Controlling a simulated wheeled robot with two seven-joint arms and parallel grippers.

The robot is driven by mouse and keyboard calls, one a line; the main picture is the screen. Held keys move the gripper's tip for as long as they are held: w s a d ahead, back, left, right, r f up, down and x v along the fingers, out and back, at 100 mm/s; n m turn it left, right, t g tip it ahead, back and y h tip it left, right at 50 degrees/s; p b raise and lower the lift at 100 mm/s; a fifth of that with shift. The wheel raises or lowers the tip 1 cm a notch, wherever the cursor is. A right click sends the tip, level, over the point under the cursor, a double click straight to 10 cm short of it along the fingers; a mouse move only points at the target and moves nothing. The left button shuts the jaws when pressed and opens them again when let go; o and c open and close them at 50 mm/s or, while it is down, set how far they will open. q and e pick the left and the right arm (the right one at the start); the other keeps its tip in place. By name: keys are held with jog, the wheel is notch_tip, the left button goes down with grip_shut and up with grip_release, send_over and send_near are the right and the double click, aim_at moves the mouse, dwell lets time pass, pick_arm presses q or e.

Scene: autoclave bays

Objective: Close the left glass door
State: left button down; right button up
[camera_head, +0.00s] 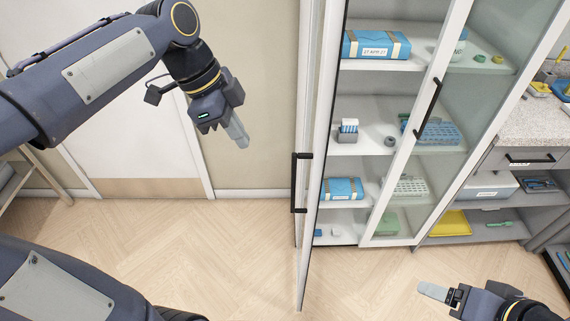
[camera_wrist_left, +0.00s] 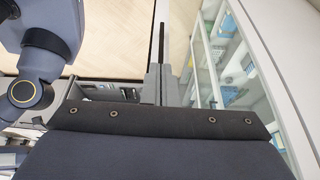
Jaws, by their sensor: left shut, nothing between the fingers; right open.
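The left glass door (camera_head: 310,150) of the white cabinet stands open, seen almost edge-on in the head view and jutting toward me. Its black handle (camera_head: 296,183) is on the left face. My left gripper (camera_head: 238,135) is shut and empty, to the left of this door and above the handle's height in the picture, apart from both. Its closed fingers (camera_wrist_left: 159,85) show in the left wrist view, with the cabinet's shelves to their right. My right gripper (camera_head: 438,293) is open and empty at the lower right, in front of the cabinet.
The right glass door (camera_head: 430,120) with its black handle covers the cabinet's right half. Shelves hold blue packs (camera_head: 375,45), racks and small items. A grey counter (camera_head: 540,125) with drawers stands at right. A white door (camera_head: 120,100) is behind my left arm. The wooden floor (camera_head: 240,245) is clear.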

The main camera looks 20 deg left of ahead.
pick_arm(q)
jog(key=w+d+f+p, duration=0.1)
jog(key=d+f, duration=0.6)
jog(key=f, duration=0.1)
jog(key=shift+w+p, duration=0.3)
jog(key=shift+w, duration=0.1)
jog(key=shift+d, duration=0.1)
